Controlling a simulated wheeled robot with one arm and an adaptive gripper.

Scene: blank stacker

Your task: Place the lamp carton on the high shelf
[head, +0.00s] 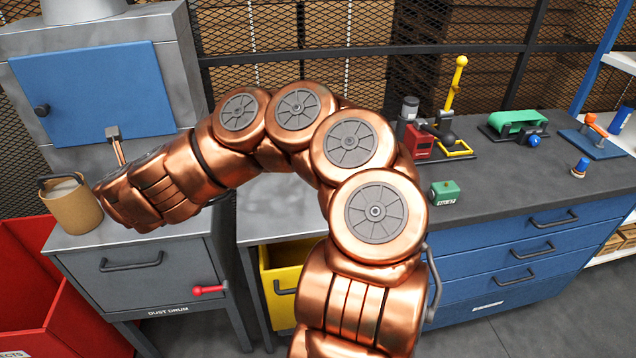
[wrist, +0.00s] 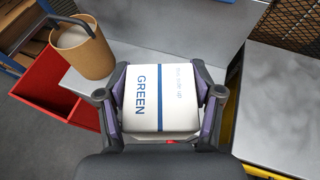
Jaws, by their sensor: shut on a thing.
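A white carton (wrist: 160,98) with a blue stripe and the word GREEN sits between the fingers of my gripper (wrist: 158,75) in the wrist view. The fingers press on its left and right sides. In the head view my copper arm hides the gripper and carton, reaching left to the grey dust drum cabinet. A rack with blue posts and a white shelf (head: 620,62) shows at the right edge; I cannot tell whether it is the high shelf.
A tan bucket (head: 72,208) stands on the cabinet's top, close to my arm's end. A red bin (head: 25,275) is at the left. The dark workbench (head: 510,205) at right holds several tools and a green block (head: 445,192).

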